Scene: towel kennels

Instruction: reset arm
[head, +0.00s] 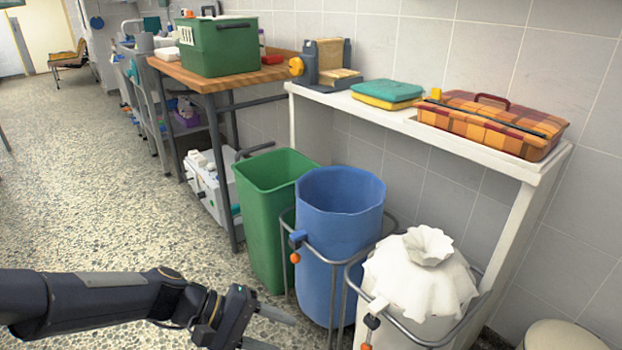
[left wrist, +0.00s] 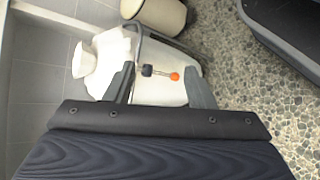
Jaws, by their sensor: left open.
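My left arm comes in from the left of the head view, low over the speckled floor. My left gripper (head: 268,333) is open and empty in front of the bins. In the left wrist view its two fingers (left wrist: 160,90) stand wide apart, with the white-lined bin (left wrist: 160,92) beyond them. An orange knob (left wrist: 175,76) on that bin's frame shows between the fingers, apart from them. My right gripper is in neither view.
A green bin (head: 266,220), a blue bin (head: 340,240) and a white-bagged bin (head: 420,280) stand along the wall under a white shelf (head: 400,120). The shelf holds folded towels (head: 387,92) and a plaid case (head: 492,124). Open floor (head: 90,190) lies to the left.

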